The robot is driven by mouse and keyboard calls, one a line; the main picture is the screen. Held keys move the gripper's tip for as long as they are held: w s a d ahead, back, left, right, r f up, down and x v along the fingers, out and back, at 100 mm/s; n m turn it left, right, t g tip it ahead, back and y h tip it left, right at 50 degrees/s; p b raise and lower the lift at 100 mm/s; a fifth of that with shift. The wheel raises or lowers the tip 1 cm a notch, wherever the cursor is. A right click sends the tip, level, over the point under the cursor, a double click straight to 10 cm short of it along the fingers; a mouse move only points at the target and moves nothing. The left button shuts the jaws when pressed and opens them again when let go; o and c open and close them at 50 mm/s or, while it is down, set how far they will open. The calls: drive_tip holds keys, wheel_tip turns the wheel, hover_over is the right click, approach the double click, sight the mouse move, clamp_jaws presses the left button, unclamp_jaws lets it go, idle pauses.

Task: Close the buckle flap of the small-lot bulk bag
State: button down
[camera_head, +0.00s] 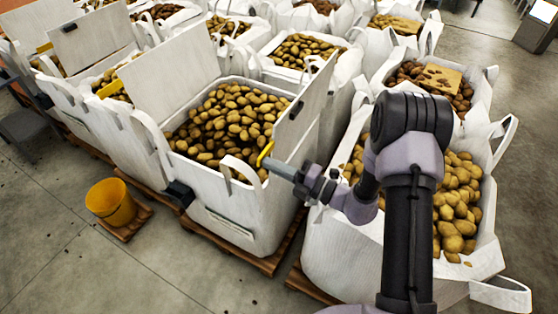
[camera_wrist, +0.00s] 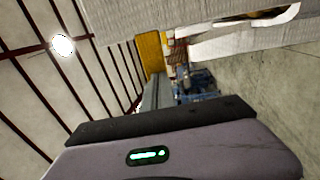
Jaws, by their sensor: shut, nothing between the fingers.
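The bulk bag (camera_head: 250,215) in front of me is white, open at the top and full of potatoes. One large pale flap (camera_head: 165,62) stands up at its back left. A narrower pale flap (camera_head: 303,103) stands tilted up along its right side. A yellow handle (camera_head: 265,153) shows by the lower end of this narrower flap. My gripper (camera_head: 277,167) reaches in from the right, its tip close to the yellow handle; I cannot tell whether they touch. It is shut and holds nothing. A dark buckle-like block (camera_head: 180,193) sits at the bag's front left corner.
A bulk bag of potatoes (camera_head: 345,245) stands close on the right, under my arm. More filled bags stand behind and left, some with raised flaps. A yellow bucket (camera_head: 111,202) stands at the front left. The floor there is mostly clear. Pale fabric (camera_wrist: 150,20) crosses the wrist view's top.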

drive_tip(key=shift+w+a+f+g+h+p, duration=0.2)
drive_tip(key=shift+w+a+g+h+p, duration=0.35)
drive_tip(key=shift+w+a+h+p, duration=1.1)
drive_tip(key=shift+w+a+f+g+h+p, duration=0.25)
drive_tip(key=shift+w+a+g+p, duration=0.5)
drive_tip(key=shift+a+p, duration=1.9)
drive_tip(key=shift+w+a+f+g+h+p, duration=0.15)
drive_tip(key=shift+w+a+g+h+p, duration=0.25)
drive_tip(key=shift+w+a+h+p, duration=1.3)
drive_tip(key=shift+s+a+y+p, duration=0.35)
drive_tip(key=shift+a+y, duration=0.25)
drive_tip(key=shift+y, duration=0.1)
